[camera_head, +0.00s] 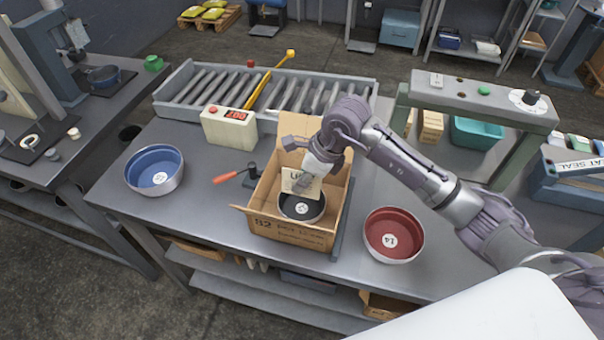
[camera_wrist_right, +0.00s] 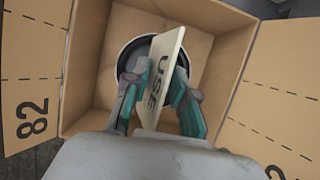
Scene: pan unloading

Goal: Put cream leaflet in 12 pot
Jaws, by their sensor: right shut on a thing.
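The cream leaflet (camera_head: 292,184) is upright in my right gripper (camera_head: 306,183). In the wrist view the leaflet (camera_wrist_right: 163,65) is tilted between the two teal-padded fingers (camera_wrist_right: 157,90), with the letters USE facing one finger. It is above the black pot (camera_head: 301,207), which sits inside the open cardboard box (camera_head: 290,235) and bears a round white number label. In the wrist view the pot (camera_wrist_right: 127,51) is partly hidden behind the leaflet and fingers. I cannot tell whether the leaflet touches the pot. My left gripper is not in view.
A blue pot (camera_head: 155,169) stands left of the box and a red pot (camera_head: 393,236) right of it. A red-handled tool (camera_head: 226,177) lies near the box's left side. The box flaps stand open around the gripper.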

